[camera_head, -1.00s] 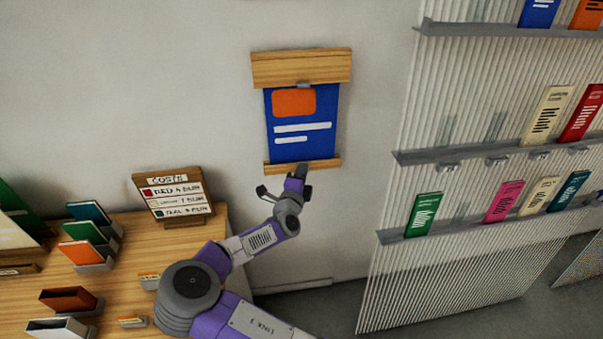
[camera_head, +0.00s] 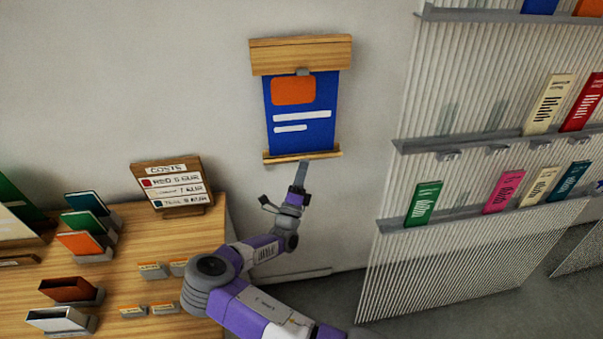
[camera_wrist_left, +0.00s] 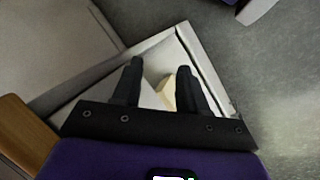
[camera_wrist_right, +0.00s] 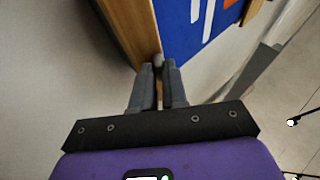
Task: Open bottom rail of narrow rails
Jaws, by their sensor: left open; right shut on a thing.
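A blue poster (camera_head: 300,105) with an orange block and white bars hangs on the wall between two wooden rails. The top rail (camera_head: 300,54) is thick, with a small grey tab at its lower middle. The bottom rail (camera_head: 318,155) is a thin strip; whether its parts are apart cannot be told. My right gripper (camera_head: 302,165) is just below its middle. In the right wrist view, my right gripper (camera_wrist_right: 158,72) is shut on a small grey tab (camera_wrist_right: 158,60) by the wood and blue poster. My left gripper (camera_wrist_left: 158,70) is open, away from the poster.
A wooden table (camera_head: 120,270) at left holds coloured boxes, small labelled stands and a cost sign (camera_head: 172,185). A ribbed panel (camera_head: 390,250) with grey shelves of booklets stands at right. Bare wall lies around the poster. A white-rimmed tray (camera_wrist_left: 205,65) lies below my left gripper.

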